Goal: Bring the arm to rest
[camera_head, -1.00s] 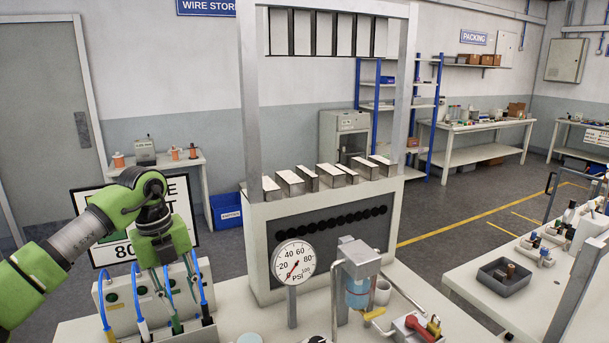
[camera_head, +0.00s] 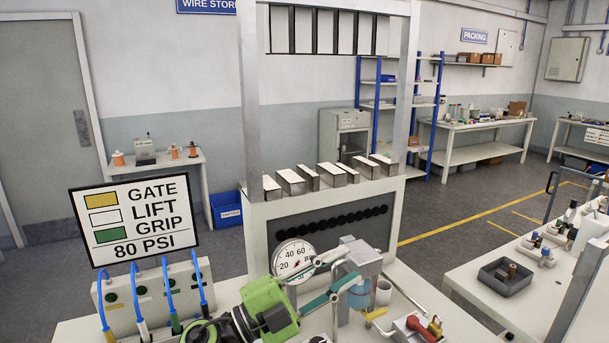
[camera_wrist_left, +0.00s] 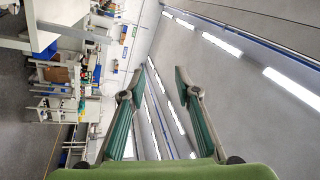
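My left gripper (camera_head: 345,268) is low in the middle of the head view. Its green body sits at the front of the bench, and its two fingers point right, spread apart with nothing between them. The fingers overlap the pressure gauge (camera_head: 294,256) and the grey-topped fixture with a blue cup (camera_head: 360,254); whether they touch is unclear. The left wrist view also shows the fingers (camera_wrist_left: 152,105) apart and empty, with the ceiling and room behind. Most of the left arm is out of frame. My right gripper is not in view.
A valve box (camera_head: 150,300) with blue-ended hoses stands left of the gripper. Behind it is a GATE/LIFT/GRIP sign (camera_head: 134,220). A tall press frame (camera_head: 250,150) stands behind the gauge. A red-handled part (camera_head: 414,327) lies at the front right.

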